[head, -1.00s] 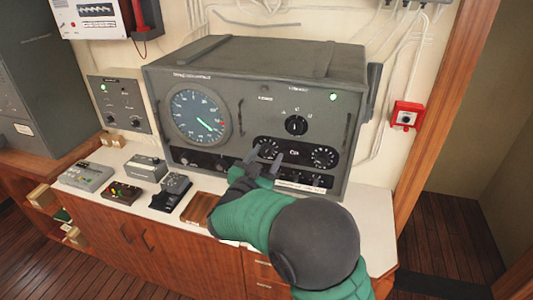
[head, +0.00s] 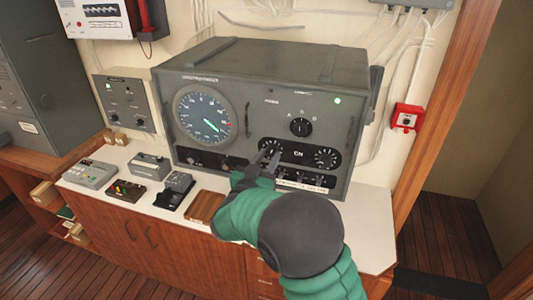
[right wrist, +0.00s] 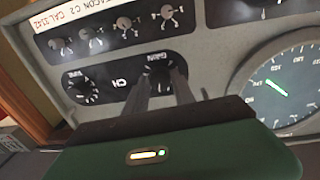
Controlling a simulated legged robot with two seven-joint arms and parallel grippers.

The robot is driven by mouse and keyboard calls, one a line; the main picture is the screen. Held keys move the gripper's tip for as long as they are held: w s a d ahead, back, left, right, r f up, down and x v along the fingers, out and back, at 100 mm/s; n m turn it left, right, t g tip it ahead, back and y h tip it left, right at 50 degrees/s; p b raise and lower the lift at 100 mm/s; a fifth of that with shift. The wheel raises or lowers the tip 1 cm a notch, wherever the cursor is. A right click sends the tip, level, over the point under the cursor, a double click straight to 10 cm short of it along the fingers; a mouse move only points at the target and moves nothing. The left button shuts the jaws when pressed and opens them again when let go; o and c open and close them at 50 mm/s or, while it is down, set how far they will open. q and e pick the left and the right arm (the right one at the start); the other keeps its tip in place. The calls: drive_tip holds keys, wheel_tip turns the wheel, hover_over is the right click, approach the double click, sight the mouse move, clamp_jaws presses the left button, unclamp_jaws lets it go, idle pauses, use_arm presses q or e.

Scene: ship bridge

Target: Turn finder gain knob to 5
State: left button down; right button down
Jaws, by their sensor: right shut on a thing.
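The finder is a grey box (head: 345,100) on the counter, with a round lit dial at its left. Its gain knob (head: 270,147) is the left one on the black lower panel. In the right wrist view, which is upside down, the gain knob (right wrist: 158,72) shows under its GAIN label. My right gripper (head: 266,160) reaches up to the panel with its fingers on either side of the knob. In the wrist view its fingertips (right wrist: 160,82) are shut on the knob and partly hide its scale, so I cannot read the setting. My left gripper is out of view.
A second knob (head: 326,158) sits right of the CH label, and a selector knob (head: 299,127) above. A row of small knobs (right wrist: 125,25) lies below the gain knob. Small devices (head: 90,173) stand on the counter (head: 370,220) at left.

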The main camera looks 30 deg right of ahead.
drive_tip(key=shift+r, duration=0.15)
drive_tip(key=c, duration=1.4)
unclamp_jaws()
drive_tip(key=shift+c, duration=0.2)
drive_tip(key=o, duration=0.4)
drive_tip(key=shift+w+d, duration=0.1)
drive_tip(key=shift+w, duration=0.15)
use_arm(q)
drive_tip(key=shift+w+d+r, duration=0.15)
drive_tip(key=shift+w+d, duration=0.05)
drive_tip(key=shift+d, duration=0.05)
use_arm(e)
drive_tip(key=shift+f, duration=0.25)
drive_tip(key=shift+s+b, duration=0.2)
drive_tip(key=shift+b, duration=0.1)
use_arm(q)
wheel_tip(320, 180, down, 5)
drive_tip(key=b, duration=0.4)
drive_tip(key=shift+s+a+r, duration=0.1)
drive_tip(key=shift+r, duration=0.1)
use_arm(e)
drive_tip(key=v, duration=1.6)
drive_tip(key=shift+a, duration=0.3)
drive_tip(key=shift+d, duration=0.1)
